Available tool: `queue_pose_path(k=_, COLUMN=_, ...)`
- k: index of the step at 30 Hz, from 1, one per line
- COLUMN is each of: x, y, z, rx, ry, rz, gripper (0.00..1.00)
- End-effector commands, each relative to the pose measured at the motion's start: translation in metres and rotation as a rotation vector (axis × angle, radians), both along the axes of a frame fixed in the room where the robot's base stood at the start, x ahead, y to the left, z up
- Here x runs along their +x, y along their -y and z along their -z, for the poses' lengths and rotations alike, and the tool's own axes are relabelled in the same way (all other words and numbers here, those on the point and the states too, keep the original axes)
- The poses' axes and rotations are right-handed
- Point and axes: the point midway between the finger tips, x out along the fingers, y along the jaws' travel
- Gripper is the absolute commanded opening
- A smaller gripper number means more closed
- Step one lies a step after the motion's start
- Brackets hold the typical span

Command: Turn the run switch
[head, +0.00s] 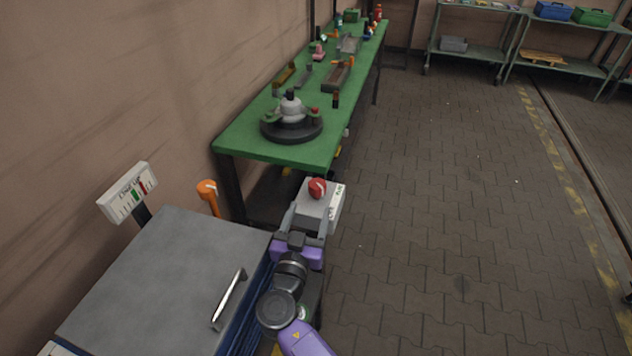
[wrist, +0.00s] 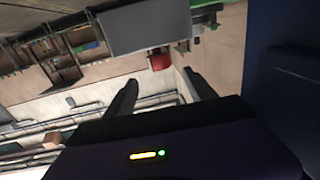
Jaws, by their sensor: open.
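The run switch appears as a red rotary knob (head: 317,188) on top of a light grey box (head: 334,207) with small lettering I cannot read. I see no contact with the knob. My gripper hides part of the box's near side.
A grey-topped cabinet (head: 170,275) with a metal handle (head: 229,299) stands at left, beside my arm. A white gauge panel (head: 127,193) and an orange-topped post (head: 208,190) stand behind it. A green workbench (head: 245,133) holds several parts. The paved floor (head: 440,200) at right is clear.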

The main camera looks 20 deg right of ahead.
Motion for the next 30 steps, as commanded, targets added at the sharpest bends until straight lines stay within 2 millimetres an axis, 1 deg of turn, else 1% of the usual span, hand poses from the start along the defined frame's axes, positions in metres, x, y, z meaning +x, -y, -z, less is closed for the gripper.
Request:
queue_pose_path(k=1, x=0.008, y=0.005, z=-0.003, rx=0.001, ry=0.001, rz=0.004, gripper=0.64)
queue_pose_path(k=9, x=0.052, y=0.033, z=-0.002, rx=0.001, ry=-0.001, rz=0.003, gripper=0.64)
queue_pose_path(k=15, x=0.077, y=0.048, z=0.0, rx=0.0, ry=-0.002, rz=0.003, gripper=0.64)
queue_pose_path(k=21, x=0.087, y=0.053, z=0.0, rx=0.0, ry=-0.002, rz=0.0, gripper=0.64)
queue_pose_path(k=29, x=0.089, y=0.054, z=0.0, rx=0.0, ry=-0.002, rz=-0.001, gripper=0.64)
queue_pose_path(k=30, x=0.089, y=0.054, z=0.0, rx=0.0, ry=-0.002, rz=-0.001, gripper=0.62)
